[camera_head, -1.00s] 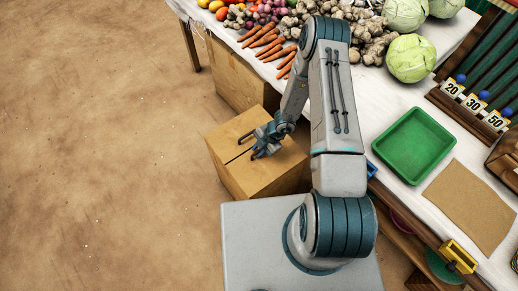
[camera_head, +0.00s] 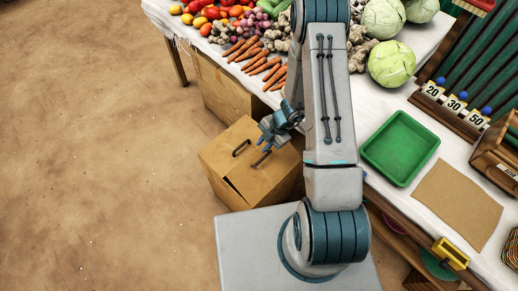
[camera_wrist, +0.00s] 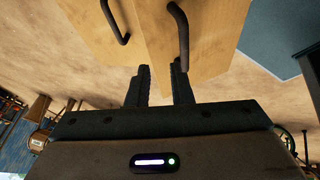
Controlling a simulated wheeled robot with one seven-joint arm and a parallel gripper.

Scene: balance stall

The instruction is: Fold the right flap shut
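A cardboard box (camera_head: 282,190) stands on the ground beside the stall table. Its left flap (camera_head: 220,154) and right flap (camera_head: 252,176) each carry a dark handle, and both look roughly level. A dark slit shows near the front end of the seam, so I cannot tell whether the right flap is fully down. My gripper (camera_head: 264,138) is just above the far right part of the box top. In the wrist view its fingers (camera_wrist: 162,72) are apart with nothing between them. The right-hand handle (camera_wrist: 182,35) there lies just beyond the fingertips, apparently clear of them.
The stall table (camera_head: 350,118) runs along the right, holding vegetables, a green tray (camera_head: 400,148) and a brown mat (camera_head: 457,205). Another cardboard box (camera_head: 222,92) stands under the table behind the flapped box. The sandy ground (camera_head: 90,150) to the left is clear.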

